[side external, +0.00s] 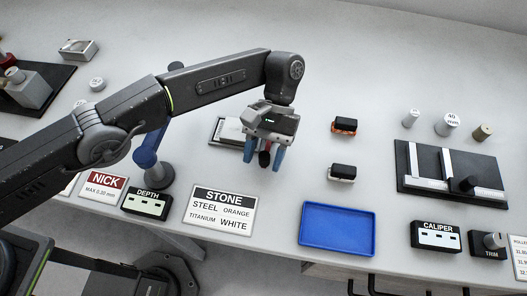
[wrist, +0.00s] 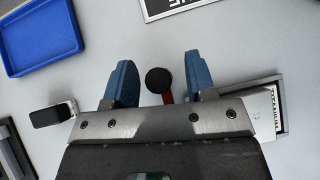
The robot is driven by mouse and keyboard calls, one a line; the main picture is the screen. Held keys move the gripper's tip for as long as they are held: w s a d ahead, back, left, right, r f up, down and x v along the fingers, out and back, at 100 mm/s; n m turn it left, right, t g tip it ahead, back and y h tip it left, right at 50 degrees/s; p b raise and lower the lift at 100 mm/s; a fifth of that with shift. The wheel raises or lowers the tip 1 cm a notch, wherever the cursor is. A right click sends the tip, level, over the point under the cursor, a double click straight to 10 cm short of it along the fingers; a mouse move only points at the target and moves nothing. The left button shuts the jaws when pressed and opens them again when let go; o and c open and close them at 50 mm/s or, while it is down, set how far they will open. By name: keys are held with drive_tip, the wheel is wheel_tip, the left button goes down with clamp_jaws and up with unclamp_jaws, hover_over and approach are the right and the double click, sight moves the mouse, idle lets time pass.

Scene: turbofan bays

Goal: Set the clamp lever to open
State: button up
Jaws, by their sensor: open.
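The clamp lever shows as a black knob (wrist: 158,81) on a red arm (wrist: 168,97) in the wrist view. The knob also shows in the side view (side external: 264,159). My gripper (side external: 262,166) has blue fingers. In the wrist view the fingers (wrist: 159,62) are open on either side of the knob, with a gap on each side. A light plate in a dark frame (wrist: 281,118), lettered TITANIUM, sits beside the right finger. It also shows behind my gripper in the side view (side external: 226,131). My gripper hides the lever's base.
A blue tray (side external: 337,230) lies to the right, with two black-topped blocks (side external: 344,126) (side external: 342,172) behind it. A STONE sign (side external: 219,210) stands in front. A caliper board (side external: 452,190) is at far right. A blue-armed stand (side external: 157,170) is left of my gripper.

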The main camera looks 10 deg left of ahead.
drive_tip(key=shift+r, duration=0.1)
drive_tip(key=r, duration=0.4)
drive_tip(key=shift+w+a+r, duration=0.1)
drive_tip(key=shift+a+r, duration=0.1)
drive_tip(key=shift+a, duration=0.1)
drive_tip(key=w+a+r, duration=0.4)
drive_tip(key=a+r, duration=0.2)
drive_tip(key=a, duration=0.4)
drive_tip(key=shift+a+r, duration=0.15)
drive_tip(key=shift+r, duration=0.05)
